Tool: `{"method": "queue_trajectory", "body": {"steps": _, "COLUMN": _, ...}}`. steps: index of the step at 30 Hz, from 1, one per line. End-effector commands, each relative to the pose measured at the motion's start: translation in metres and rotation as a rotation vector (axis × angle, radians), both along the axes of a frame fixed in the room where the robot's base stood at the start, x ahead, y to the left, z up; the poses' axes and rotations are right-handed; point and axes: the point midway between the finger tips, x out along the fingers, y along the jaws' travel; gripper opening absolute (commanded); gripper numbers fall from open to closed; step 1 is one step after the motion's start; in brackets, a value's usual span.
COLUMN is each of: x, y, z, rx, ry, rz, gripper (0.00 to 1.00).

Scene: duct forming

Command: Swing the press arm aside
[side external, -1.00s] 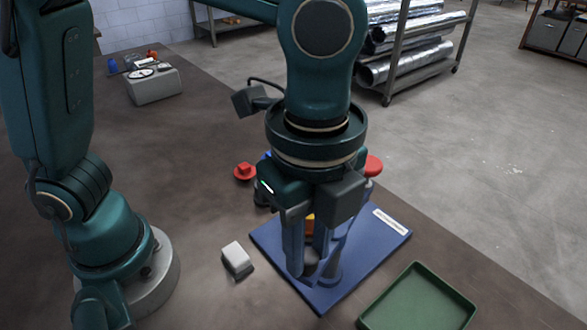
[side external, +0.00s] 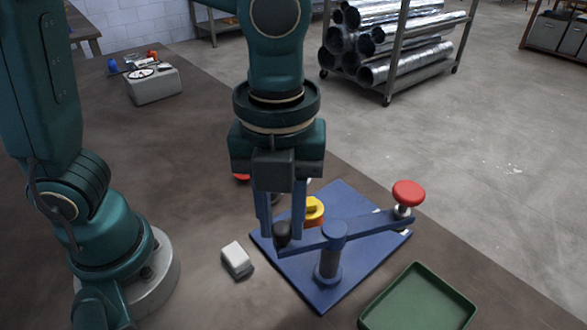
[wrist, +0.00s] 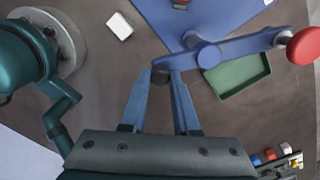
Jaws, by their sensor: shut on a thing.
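The press arm (side external: 370,226) is a blue bar on an upright post (side external: 328,264) that stands on a blue base plate (side external: 300,274). A red knob (side external: 408,193) tops its right end, at the plate's right corner. A dark round handle (side external: 283,239) is at its left end. My gripper (side external: 281,230) points down and is shut on this handle at the plate's left side. In the wrist view the dark handle (wrist: 163,78) sits between my fingertips. A yellow piece (side external: 314,210) on the plate is clear of the bar, just behind it.
A white block (side external: 237,257) lies left of the plate. A green tray (side external: 416,266) lies at the front right. A red piece (side external: 241,177) is partly hidden behind my gripper. A grey box (side external: 154,85) stands at the back left.

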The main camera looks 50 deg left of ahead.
Motion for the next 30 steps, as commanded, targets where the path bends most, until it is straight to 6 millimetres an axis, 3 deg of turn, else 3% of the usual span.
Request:
{"method": "queue_trajectory", "body": {"steps": 17, "x": 0.0005, "y": 0.0021, "z": 0.0010, "rx": 0.000, "ry": 0.000, "rz": -0.031, "gripper": 0.00}}
{"method": "queue_trajectory", "body": {"steps": 18, "x": 0.0007, "y": 0.0021, "z": 0.0009, "rx": 0.000, "ry": 0.000, "rz": -0.031, "gripper": 0.45}}
{"method": "queue_trajectory", "body": {"steps": 19, "x": 0.0007, "y": 0.0021, "z": 0.0009, "rx": 0.000, "ry": 0.000, "rz": -0.030, "gripper": 0.56}}
{"method": "queue_trajectory", "body": {"steps": 20, "x": 0.0007, "y": 0.0021, "z": 0.0008, "rx": 0.000, "ry": 0.000, "rz": -0.030, "gripper": 0.59}}
{"method": "queue_trajectory", "body": {"steps": 30, "x": 0.0010, "y": 0.0016, "z": 0.0026, "rx": -0.001, "ry": -0.001, "rz": -0.030, "gripper": 0.59}}
